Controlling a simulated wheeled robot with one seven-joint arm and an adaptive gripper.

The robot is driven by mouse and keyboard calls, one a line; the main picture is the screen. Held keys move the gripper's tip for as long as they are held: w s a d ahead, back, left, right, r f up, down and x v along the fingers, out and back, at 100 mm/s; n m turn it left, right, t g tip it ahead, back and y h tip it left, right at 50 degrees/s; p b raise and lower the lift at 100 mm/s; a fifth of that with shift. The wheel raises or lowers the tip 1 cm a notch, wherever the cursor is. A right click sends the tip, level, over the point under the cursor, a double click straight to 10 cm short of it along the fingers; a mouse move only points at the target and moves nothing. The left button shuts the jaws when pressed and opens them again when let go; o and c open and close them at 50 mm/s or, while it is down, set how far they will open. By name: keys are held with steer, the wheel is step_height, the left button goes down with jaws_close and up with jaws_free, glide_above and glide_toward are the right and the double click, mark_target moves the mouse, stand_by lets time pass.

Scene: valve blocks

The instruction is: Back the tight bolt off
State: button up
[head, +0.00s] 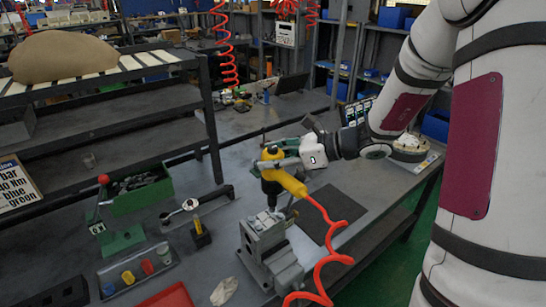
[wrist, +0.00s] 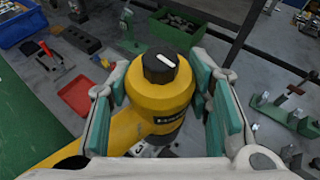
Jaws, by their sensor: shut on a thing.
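My gripper (head: 279,157) is shut on a yellow power tool (head: 291,183) with a black lower body and a red coiled hose. In the wrist view, the tool (wrist: 165,95) sits between the two teal-padded fingers (wrist: 166,88), and a black knob (wrist: 160,65) with a white mark tops it. The tool is upright above a grey valve block (head: 264,228) on a grey fixture (head: 277,264). Its lower tip is at or just above the block; I cannot tell whether it touches. No bolt can be made out; the tight one cannot be identified.
A red-knobbed lever on a green base (head: 123,241), a tray with coloured pieces (head: 139,270) and a small stand with a yellow part (head: 200,233) are left of the block. A dark mat (head: 330,212) lies right. A partly cropped sign (head: 17,184) stands far left. The red hose (head: 322,272) hangs in front.

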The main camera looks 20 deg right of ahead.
steer(key=shift+f+b, duration=0.35)
steer(key=shift+f, duration=0.5)
stand_by(0.3)
steer(key=shift+s+f+p, duration=0.1)
steer(key=shift+f+p, duration=0.2)
stand_by(5.0)
steer(key=shift+r, duration=0.2)
